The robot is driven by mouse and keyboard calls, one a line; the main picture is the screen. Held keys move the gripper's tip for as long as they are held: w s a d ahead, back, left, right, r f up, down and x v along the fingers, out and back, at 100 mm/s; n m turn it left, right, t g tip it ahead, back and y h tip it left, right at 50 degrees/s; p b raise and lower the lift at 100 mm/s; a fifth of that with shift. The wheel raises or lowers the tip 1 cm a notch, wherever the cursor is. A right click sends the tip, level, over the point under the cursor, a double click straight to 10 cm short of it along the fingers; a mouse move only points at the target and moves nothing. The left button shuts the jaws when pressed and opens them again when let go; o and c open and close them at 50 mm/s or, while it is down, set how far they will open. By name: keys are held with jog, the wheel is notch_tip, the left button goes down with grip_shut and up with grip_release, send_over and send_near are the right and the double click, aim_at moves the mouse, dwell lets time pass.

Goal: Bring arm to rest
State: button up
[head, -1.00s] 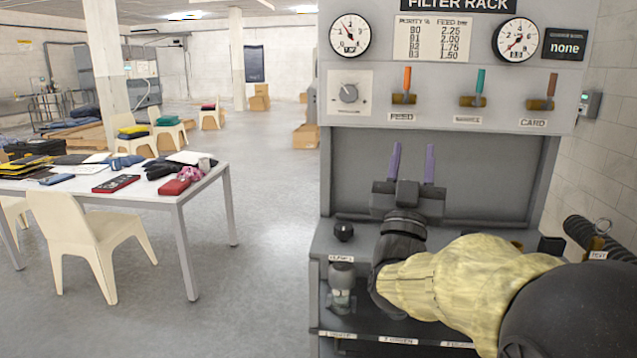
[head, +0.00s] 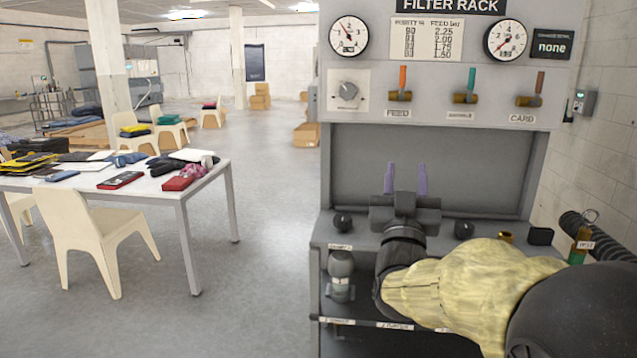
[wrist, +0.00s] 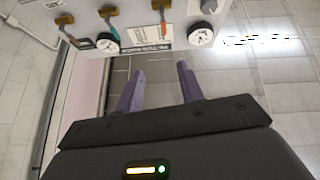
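My gripper (head: 406,180) is in front of the grey filter rack (head: 335,190), above its worktop, with its two purple fingers pointing up. The fingers stand apart with nothing between them, and they also show apart and empty in the wrist view (wrist: 160,85). My arm reaches in from the lower right, in a pale yellow sleeve, and hides part of the worktop and the shelf below.
The rack panel carries two gauges (head: 348,36), a knob (head: 347,91) and three valve levers, including an orange one (head: 402,78). Black knobs (head: 342,222) stand on the worktop. A table (head: 160,190) and a cream chair (head: 88,235) stand left. Open floor lies between.

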notch_tip(320, 180, down, 23)
jog(key=s+a+n+g+y, duration=0.15)
jog(key=g+y, duration=0.35)
jog(key=g, duration=0.6)
jog(key=s+d+f+g, duration=0.1)
jog(key=s+f+g, duration=1)
jog(key=s+f, duration=0.6)
notch_tip(320, 180, up, 19)
jog(key=s+p, duration=0.1)
jog(key=p, duration=1.5)
jog(key=shift+s+d+y+p, duration=0.2)
jog(key=shift+s+y+p, duration=0.1)
jog(key=shift+s+p, duration=0.1)
jog(key=shift+c, duration=0.2)
jog(key=shift+w+a, duration=0.1)
jog(key=shift+w, duration=0.05)
